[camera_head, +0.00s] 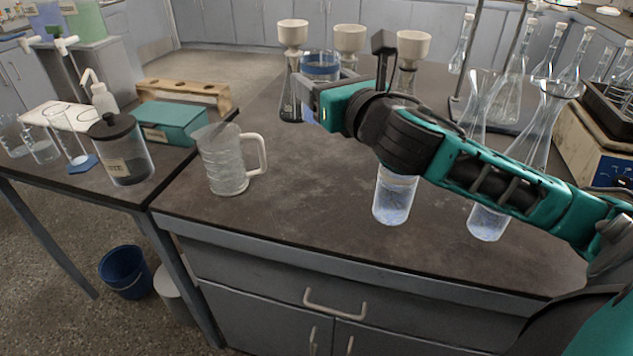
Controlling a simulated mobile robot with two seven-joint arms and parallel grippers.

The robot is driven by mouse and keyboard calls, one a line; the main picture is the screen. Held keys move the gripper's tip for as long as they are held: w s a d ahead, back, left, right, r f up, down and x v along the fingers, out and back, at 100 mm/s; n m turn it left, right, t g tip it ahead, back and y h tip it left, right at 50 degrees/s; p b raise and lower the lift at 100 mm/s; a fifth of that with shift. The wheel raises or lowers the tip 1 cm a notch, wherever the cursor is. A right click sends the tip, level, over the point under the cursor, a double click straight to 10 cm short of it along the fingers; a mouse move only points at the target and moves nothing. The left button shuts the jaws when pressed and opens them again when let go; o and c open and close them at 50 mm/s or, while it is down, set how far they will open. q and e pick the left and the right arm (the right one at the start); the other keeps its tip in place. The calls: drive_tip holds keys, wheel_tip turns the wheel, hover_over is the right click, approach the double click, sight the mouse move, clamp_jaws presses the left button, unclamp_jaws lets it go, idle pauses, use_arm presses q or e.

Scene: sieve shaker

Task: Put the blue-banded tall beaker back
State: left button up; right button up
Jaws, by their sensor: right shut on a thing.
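The blue-banded tall beaker (320,66) is a clear glass vessel with a blue band near its top. It stands upright at the back of the dark bench. My right gripper (313,92) reaches across from the right and is shut on it. The gripper hides much of its middle and lower part, so I cannot tell whether its base touches the bench. My left gripper is not in view.
White-topped funnels on flasks (292,34) stand close behind the beaker. A clear handled jug (222,160) is at the front left. Tall glass vessels (394,200) stand under and beside my right arm. The bench middle (300,180) is clear.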

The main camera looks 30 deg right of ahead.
wheel_tip(320, 180, down, 18)
drive_tip(key=b, duration=0.7)
drive_tip(key=shift+r, duration=0.15)
drive_tip(key=shift+f, duration=0.2)
drive_tip(key=o, duration=1.2)
